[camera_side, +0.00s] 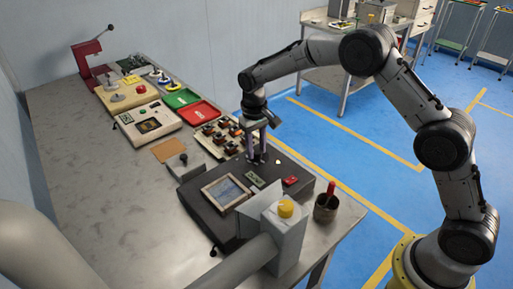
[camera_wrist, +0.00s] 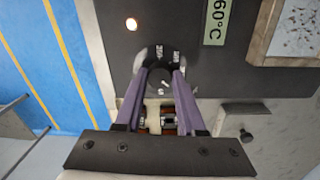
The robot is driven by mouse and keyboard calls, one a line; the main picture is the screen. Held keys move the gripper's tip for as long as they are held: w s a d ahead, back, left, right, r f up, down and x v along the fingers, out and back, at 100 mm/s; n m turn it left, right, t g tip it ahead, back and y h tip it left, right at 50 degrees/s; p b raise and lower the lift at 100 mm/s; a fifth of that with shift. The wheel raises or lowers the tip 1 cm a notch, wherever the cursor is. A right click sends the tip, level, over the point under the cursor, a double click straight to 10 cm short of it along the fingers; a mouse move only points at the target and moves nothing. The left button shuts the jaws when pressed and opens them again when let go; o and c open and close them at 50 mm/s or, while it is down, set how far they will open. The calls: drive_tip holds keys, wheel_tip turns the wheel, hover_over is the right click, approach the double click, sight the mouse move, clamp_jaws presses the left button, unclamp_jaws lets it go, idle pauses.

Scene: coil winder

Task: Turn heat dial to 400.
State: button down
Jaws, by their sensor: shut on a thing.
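The heat dial (camera_wrist: 160,80) is a dark round knob with a small white mark, on a grey scale plate with dark number labels. The labels are too small to read surely, so I cannot tell its setting. It sits on top of a dark grey box (camera_side: 196,192). My gripper (camera_side: 254,158) points down over the box, and its purple fingers (camera_wrist: 161,74) are shut on the dial from both sides. In the side view the fingers hide most of the dial. A pale green display (camera_wrist: 217,20) beside the dial reads 60°C.
A small light (camera_wrist: 131,24) glows on the box. A framed window (camera_side: 226,190), a red part (camera_side: 291,181) and a yellow-knobbed grey housing (camera_side: 285,225) are close by. A tray of small parts (camera_side: 222,138) stands behind. The bench's left side (camera_side: 85,190) is clear.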

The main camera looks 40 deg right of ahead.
sight(255, 152)
drive_tip(key=shift+r+m, duration=0.1)
drive_tip(key=shift+m, duration=0.3)
drive_tip(key=c, duration=0.5)
unclamp_jaws()
drive_tip(key=r, duration=1.3)
drive_tip(key=shift+w+a+r, duration=0.1)
drive_tip(key=shift+a+r, duration=0.25)
drive_tip(key=shift+r, duration=0.05)
